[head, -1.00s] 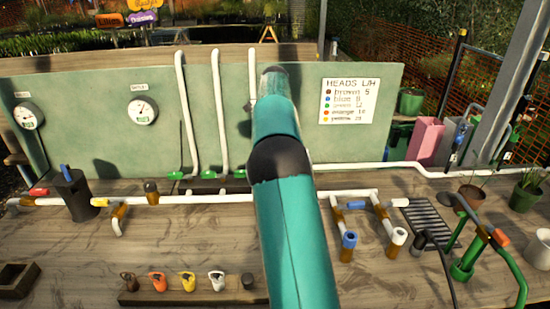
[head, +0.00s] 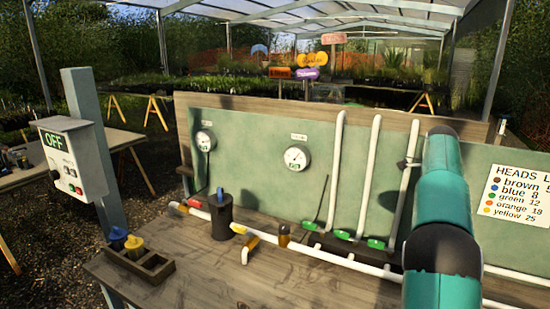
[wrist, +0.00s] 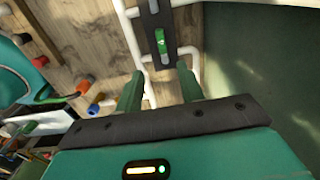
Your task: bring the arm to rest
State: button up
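My teal arm (head: 442,215) rises at the right of the head view, in front of the green panel (head: 262,150). Its gripper end is hidden behind the arm there. In the wrist view my gripper (wrist: 158,72) has its two green fingers spread apart with nothing between them. Beyond the fingers are a dark bracket with a green valve (wrist: 161,40) and white pipes (wrist: 134,40). I cannot tell the exact distance to them.
White pipe (head: 315,252) runs along the wooden bench (head: 205,275). A dark canister (head: 221,218) and a wooden holder with blue and yellow heads (head: 140,262) stand at the left. A control box reading OFF (head: 72,158) is on a post. Gauges (head: 297,157) are on the panel.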

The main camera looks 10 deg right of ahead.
jog(key=s+a+r+n+t, duration=0.1)
jog(key=s+a+r+n, duration=0.25)
jog(key=a, duration=0.35)
jog(key=s+a+r+n+t, duration=0.1)
jog(key=s+a+r+n, duration=0.1)
jog(key=s+a+n, duration=0.4)
jog(key=s+a+r+n+t, duration=0.1)
jog(key=s+a+r+n, duration=0.25)
jog(key=a, duration=0.45)
jog(key=s+a+f+n+t, duration=0.1)
jog(key=s+a+f+n, duration=0.4)
jog(key=s, duration=0.4)
jog(key=s+a+f+n+t, duration=0.1)
jog(key=s+a+f+n, duration=0.4)
jog(key=s+a, duration=0.3)
jog(key=shift+s+a+f+n, duration=0.4)
jog(key=shift+s+n, duration=0.45)
jog(key=shift+n, duration=0.05)
